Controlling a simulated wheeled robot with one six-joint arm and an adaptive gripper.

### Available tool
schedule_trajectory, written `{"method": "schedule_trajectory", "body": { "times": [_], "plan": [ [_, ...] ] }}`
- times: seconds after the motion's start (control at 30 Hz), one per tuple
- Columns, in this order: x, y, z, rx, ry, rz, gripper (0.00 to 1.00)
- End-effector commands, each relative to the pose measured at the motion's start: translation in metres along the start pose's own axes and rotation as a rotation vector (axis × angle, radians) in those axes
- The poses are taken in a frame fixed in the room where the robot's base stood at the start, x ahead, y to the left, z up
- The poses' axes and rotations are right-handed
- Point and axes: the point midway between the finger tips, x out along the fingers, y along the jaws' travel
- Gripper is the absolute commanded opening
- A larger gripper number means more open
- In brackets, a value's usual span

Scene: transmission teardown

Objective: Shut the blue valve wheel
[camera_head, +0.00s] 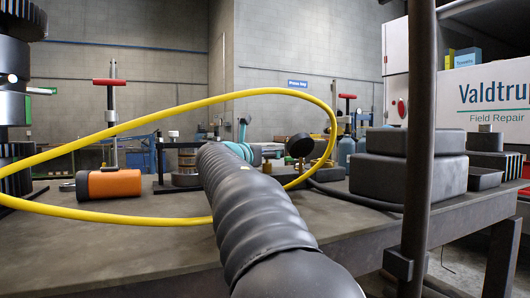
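I cannot make out a blue valve wheel in this view. My arm, in a dark ribbed sleeve, reaches from the bottom centre up over the table and covers part of what lies behind it. Teal parts show at its far end. My gripper cannot be seen. A dark round gauge-like part (300,145) with brass fittings stands just right of the arm's far end; its exact nature is unclear. A blue cylinder (346,151) stands farther back to the right, with no wheel discernible on it.
A dark workbench (130,250) spans the view. An orange-and-black cylinder (110,184) lies at left. A yellow hose (130,125) loops across the arm. Stacked grey cases (408,175) sit at right, behind a dark vertical post (417,130). A red-handled tool (111,120) stands at left.

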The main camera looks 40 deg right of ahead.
Motion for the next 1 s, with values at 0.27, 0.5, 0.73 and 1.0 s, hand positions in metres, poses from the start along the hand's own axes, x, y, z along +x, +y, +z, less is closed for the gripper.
{"method": "schedule_trajectory", "body": {
  "times": [0.27, 0.5, 0.73, 1.0],
  "plan": [
    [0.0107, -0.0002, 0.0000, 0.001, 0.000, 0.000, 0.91],
    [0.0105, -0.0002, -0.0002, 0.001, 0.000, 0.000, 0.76],
    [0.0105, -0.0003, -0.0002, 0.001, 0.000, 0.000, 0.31],
    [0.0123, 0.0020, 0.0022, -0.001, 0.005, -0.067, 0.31]
  ]
}}
